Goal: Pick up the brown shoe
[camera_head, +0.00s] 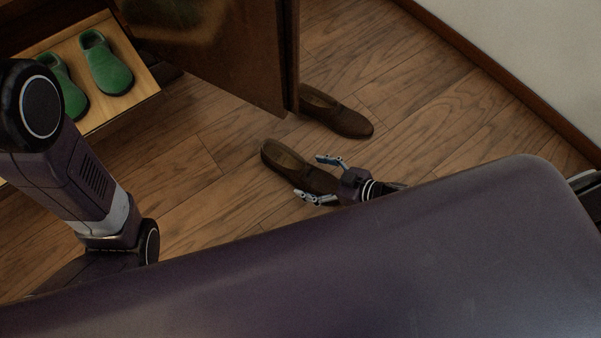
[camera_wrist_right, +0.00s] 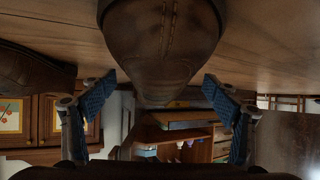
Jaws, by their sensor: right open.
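Two brown shoes lie on the wooden floor in the head view. The nearer brown shoe (camera_head: 287,160) has its toe toward my right gripper (camera_head: 314,179); the other brown shoe (camera_head: 337,114) lies beyond it, partly hidden by the armoire door. My right gripper is open, with one finger on each side of the nearer shoe's toe. In the right wrist view, that shoe's toe (camera_wrist_right: 160,55) reaches between the two blue-padded fingers (camera_wrist_right: 158,98), and neither pad is clearly pressed on it. The other shoe (camera_wrist_right: 32,75) shows at the left. My left gripper is out of view.
An open wooden door (camera_head: 225,50) stands close behind the shoes. Green shoes (camera_head: 105,65) rest on a wooden shelf (camera_head: 143,88) at the upper left. A white wall (camera_head: 530,50) with a brown baseboard (camera_head: 490,73) bounds the right. Floor is clear left of the nearer shoe.

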